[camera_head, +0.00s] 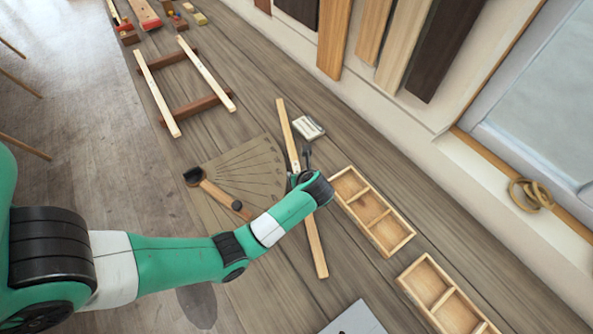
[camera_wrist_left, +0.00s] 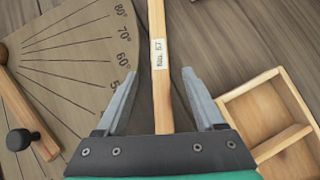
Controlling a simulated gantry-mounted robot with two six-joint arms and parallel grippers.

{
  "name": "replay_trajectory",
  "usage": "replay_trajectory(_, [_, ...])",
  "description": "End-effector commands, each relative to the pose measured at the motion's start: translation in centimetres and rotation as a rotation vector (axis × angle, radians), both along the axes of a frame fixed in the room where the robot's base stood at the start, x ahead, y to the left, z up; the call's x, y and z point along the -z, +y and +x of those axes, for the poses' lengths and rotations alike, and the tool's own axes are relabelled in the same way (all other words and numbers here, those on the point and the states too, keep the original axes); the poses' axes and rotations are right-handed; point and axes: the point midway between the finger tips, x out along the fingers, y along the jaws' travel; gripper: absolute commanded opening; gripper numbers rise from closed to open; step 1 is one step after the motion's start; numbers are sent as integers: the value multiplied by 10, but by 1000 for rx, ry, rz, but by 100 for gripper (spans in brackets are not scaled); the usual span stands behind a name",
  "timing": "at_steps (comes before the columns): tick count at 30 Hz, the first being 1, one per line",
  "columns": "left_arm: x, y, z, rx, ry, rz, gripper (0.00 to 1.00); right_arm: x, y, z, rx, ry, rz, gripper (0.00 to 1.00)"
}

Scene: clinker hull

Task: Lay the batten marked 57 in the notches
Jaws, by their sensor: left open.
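A long pale wooden batten (camera_head: 287,128) lies on the bench; in the left wrist view the batten (camera_wrist_left: 158,100) carries a label reading "No. 57". My left gripper (camera_head: 302,160) is over its middle. In the left wrist view my left gripper (camera_wrist_left: 161,75) is open, with one finger on each side of the batten and a gap to both. Two dark brown crosspieces (camera_head: 212,103) lie farther along the bench, with two pale battens (camera_head: 205,75) across them. Any notches are too small to make out. My right gripper is not in view.
A fan-shaped angle board (camera_head: 245,165) with a wooden arm lies left of the batten. Two divided wooden trays (camera_head: 407,240) (camera_head: 402,284) and a small pale block (camera_head: 309,127) are to its right. A grey plate (camera_head: 355,322) lies at the near edge.

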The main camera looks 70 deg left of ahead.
Motion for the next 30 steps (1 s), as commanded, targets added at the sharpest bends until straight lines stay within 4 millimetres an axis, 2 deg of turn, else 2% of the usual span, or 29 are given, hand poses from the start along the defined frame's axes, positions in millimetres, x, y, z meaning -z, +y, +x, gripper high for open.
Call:
replay_trajectory(1, [6,4,1,-2,1,-1,70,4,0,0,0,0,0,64])
replay_trajectory(8, [12,11,2,-1,0,-1,70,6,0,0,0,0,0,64])
replay_trajectory(16, [42,41,8,-2,-1,0,70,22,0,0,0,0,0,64])
replay_trajectory(24, [43,44,8,1,-2,0,70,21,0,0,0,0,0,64])
replay_trajectory(30, [43,44,8,1,-2,0,34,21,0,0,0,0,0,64])
